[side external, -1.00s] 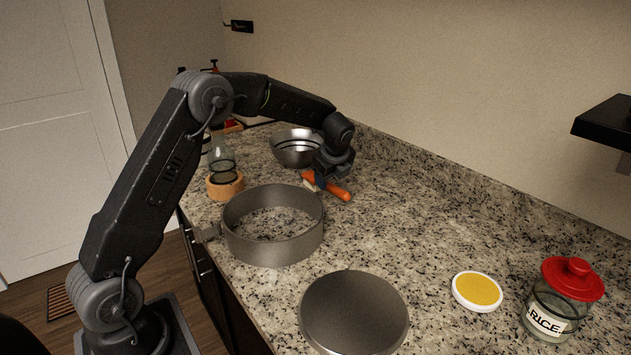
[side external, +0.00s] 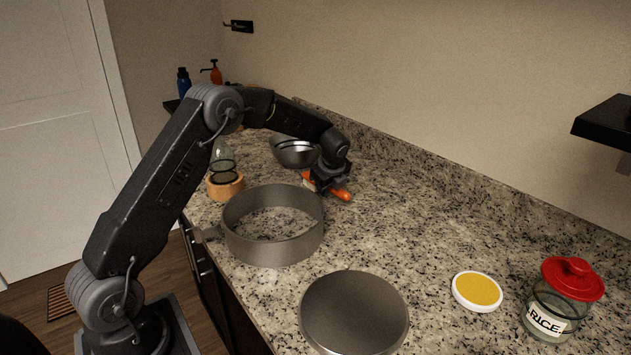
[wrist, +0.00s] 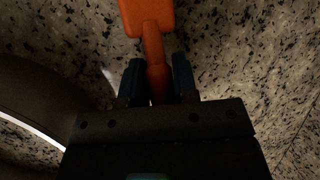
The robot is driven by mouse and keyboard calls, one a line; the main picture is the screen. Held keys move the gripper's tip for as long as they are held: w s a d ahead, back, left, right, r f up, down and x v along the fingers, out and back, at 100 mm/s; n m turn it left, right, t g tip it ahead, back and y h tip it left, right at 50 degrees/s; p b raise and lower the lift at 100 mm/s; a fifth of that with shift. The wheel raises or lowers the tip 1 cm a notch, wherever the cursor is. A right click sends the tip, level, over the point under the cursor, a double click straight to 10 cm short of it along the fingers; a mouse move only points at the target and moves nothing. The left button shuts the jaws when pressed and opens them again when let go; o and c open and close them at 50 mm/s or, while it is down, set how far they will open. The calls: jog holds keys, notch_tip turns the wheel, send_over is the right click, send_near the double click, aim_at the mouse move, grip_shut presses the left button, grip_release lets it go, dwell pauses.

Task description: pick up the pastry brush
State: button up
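The pastry brush has an orange handle (side external: 341,194) and lies on the counter in the side external view. My gripper (side external: 325,184) is down over its middle and hides part of it. The bristles are mostly hidden in both views.
A metal bowl (side external: 294,152) stands just behind the brush. A glass flask (side external: 223,158) stands by a wooden ring (side external: 225,189). The counter right of the brush is clear.

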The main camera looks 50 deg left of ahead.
grip_shut()
jog(key=shift+r, duration=0.15)
jog(key=shift+r, duration=0.3)
notch_tip(320, 180, up, 4)
jog(key=shift+s+a+f, duration=0.15)
jog(key=s+a+r, duration=0.6)
jog(key=s+a, duration=0.1)
jog(key=s, duration=0.1)
jog(key=shift+s+a+r, duration=0.2)
jog(key=shift+s+a, duration=0.05)
